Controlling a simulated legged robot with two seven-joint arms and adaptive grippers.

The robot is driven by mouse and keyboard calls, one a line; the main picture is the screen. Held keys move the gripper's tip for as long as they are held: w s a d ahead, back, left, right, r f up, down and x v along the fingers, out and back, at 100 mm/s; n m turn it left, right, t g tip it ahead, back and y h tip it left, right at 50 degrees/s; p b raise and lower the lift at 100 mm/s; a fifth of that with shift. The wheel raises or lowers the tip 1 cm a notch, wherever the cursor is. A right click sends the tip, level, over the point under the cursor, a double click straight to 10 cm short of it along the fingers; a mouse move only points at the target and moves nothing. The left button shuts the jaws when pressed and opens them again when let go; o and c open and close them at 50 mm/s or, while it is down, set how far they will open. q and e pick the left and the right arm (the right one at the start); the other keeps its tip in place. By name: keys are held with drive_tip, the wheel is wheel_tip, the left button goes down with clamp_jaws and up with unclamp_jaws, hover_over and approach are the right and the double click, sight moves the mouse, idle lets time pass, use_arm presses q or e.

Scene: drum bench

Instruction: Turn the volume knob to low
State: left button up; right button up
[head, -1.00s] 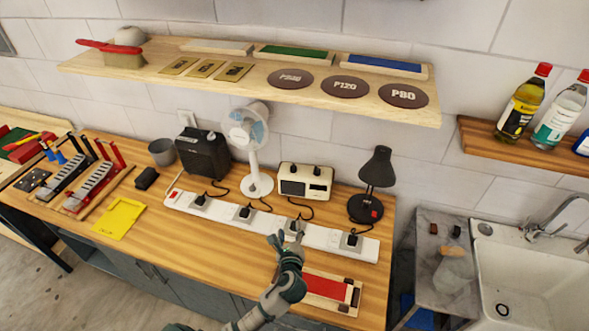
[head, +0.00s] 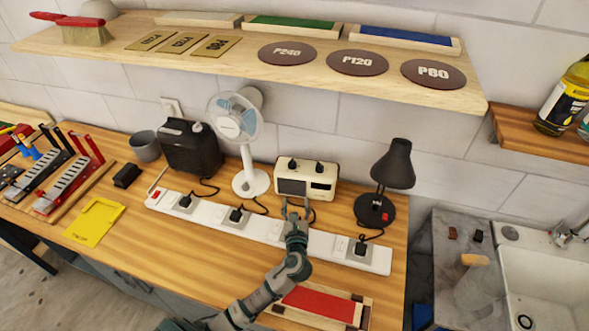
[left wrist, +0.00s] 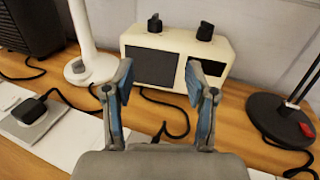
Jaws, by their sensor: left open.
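A cream radio (head: 307,180) stands on the wooden bench against the wall. Two black knobs sit on its top, a left knob (head: 292,165) and a right knob (head: 319,168); I cannot read which is the volume knob. In the left wrist view the left knob (left wrist: 154,24) and right knob (left wrist: 205,31) stand up from the radio (left wrist: 172,58). My left gripper (head: 295,206) is open and empty in front of the radio, over the power strip. In the left wrist view its fingers (left wrist: 158,82) are spread, with the radio beyond them. My right gripper is not in view.
A white power strip (head: 212,212) with plugs and cords runs in front of the radio. A white fan (head: 247,130) stands left of it, a black lamp (head: 391,170) right. A wooden shelf (head: 230,63) hangs above.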

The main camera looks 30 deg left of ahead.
use_arm(q)
approach(292, 166)
drive_tip(key=x, duration=0.8)
drive_tip(key=shift+w+a+f, duration=0.15)
drive_tip(key=shift+w+f, duration=0.05)
drive_tip(key=shift+w, duration=0.05)
drive_tip(key=shift+w+r, duration=0.1)
drive_tip(key=shift+w, duration=0.3)
drive_tip(key=shift+a, duration=0.15)
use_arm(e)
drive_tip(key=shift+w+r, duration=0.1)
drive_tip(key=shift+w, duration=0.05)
use_arm(q)
drive_tip(key=shift+a, duration=0.25)
clamp_jaws()
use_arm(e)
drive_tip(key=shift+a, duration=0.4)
